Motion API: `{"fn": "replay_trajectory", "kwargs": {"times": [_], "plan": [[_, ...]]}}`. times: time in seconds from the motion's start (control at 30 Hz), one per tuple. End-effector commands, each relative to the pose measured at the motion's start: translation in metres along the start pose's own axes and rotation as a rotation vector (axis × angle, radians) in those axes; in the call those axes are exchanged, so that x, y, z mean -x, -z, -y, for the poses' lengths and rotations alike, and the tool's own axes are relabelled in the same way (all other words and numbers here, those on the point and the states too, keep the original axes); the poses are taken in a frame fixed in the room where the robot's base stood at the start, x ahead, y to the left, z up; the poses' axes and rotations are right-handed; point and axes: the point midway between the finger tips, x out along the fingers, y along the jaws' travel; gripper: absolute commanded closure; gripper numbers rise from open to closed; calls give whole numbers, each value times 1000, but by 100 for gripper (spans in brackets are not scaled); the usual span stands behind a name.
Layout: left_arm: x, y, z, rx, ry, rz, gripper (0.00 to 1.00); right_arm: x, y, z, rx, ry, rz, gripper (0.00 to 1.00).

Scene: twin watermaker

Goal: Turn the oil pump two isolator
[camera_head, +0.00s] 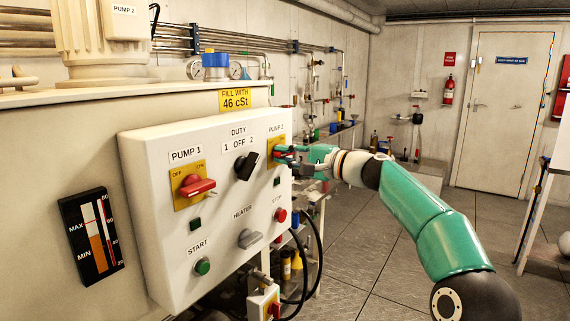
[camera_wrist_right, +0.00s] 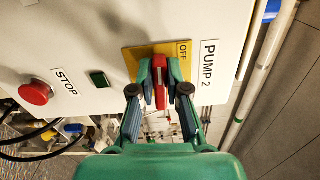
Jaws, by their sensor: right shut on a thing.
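The pump 2 isolator (camera_wrist_right: 159,82) is a red handle on a yellow plate (camera_wrist_right: 136,57) marked OFF, beside the PUMP 2 label (camera_wrist_right: 209,67). My right gripper (camera_wrist_right: 160,84) is shut on the red handle, one finger on each side of it. In the head view my right gripper (camera_head: 283,155) reaches the right side of the white control panel (camera_head: 150,240) and covers most of that isolator; part of its yellow plate (camera_head: 271,146) shows. My left gripper is not in view.
On the same panel are the red pump 1 isolator (camera_head: 196,186), a black duty selector (camera_head: 246,165), a grey heater switch (camera_head: 249,238), a green start button (camera_head: 202,267) and a red stop button (camera_wrist_right: 36,92). Black cables (camera_head: 315,255) hang beside the panel. Open floor lies to the right.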

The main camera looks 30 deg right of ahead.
Motion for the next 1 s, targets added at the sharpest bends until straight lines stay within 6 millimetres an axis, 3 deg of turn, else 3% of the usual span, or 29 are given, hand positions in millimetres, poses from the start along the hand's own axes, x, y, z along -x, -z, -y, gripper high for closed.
{"fn": "replay_trajectory", "kwargs": {"times": [0.03, 0.73, 0.77, 0.9, 1.0], "plan": [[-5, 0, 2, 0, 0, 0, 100, -2, -1, -9, 20, -12, 10, 100], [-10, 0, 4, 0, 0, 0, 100, -3, -1, -11, 106, -16, 12, 100], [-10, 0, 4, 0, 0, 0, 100, -3, -1, -11, 106, -16, 12, 84], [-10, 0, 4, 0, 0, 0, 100, -3, -1, -10, 104, -14, 11, 60], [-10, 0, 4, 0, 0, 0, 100, -2, -1, -8, 105, -11, 9, 60]]}}
